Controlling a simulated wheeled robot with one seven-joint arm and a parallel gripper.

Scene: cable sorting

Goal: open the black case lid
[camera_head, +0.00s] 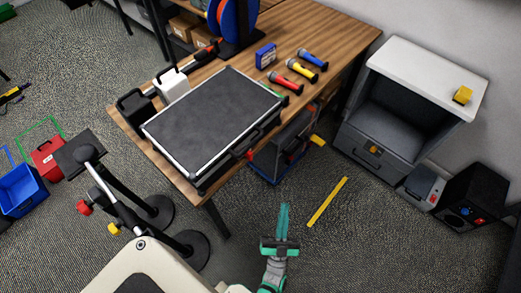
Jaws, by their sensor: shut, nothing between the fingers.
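The black case (210,120) lies flat on the wooden table, with silver edges around its dark lid. Its lid is closed. My gripper (284,207) is at the bottom middle, over the carpet and in front of the table. It is shut and empty, apart from the case. What is inside the case is hidden.
Several flashlights (300,70) and a blue box (265,55) lie behind the case on the table (335,35). A grey cabinet (410,100) stands at right. Black stands (155,210) are at left. A yellow bar (327,202) lies on the carpet.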

